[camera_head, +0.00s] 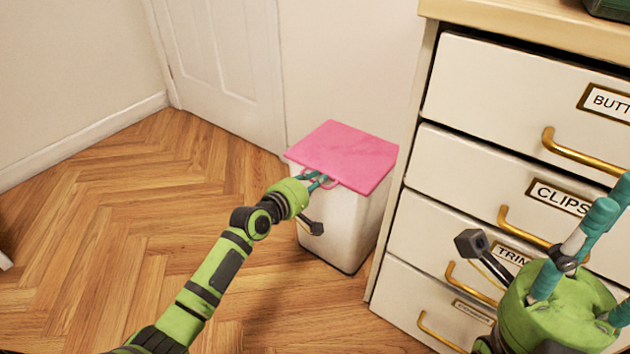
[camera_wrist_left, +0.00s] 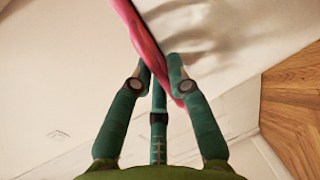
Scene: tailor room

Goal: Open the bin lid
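The white bin (camera_head: 345,232) stands on the floor against the drawer unit. Its flat pink lid (camera_head: 345,152) lies over the top. A thin pink loop (camera_head: 331,183) shows at the lid's front edge. My left gripper (camera_head: 321,181) is at that edge, its teal fingers by the loop. In the left wrist view the fingertips (camera_wrist_left: 160,72) are drawn in towards each other, and the pink edge (camera_wrist_left: 141,32) runs in between them. Whether they grip it is unclear. My right gripper (camera_head: 603,230) is in front of the drawers, its fingers spread and empty.
The white drawer unit (camera_head: 490,95) with brass handles (camera_head: 577,158) stands close on the bin's right. A white door (camera_head: 228,65) and wall are behind the bin.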

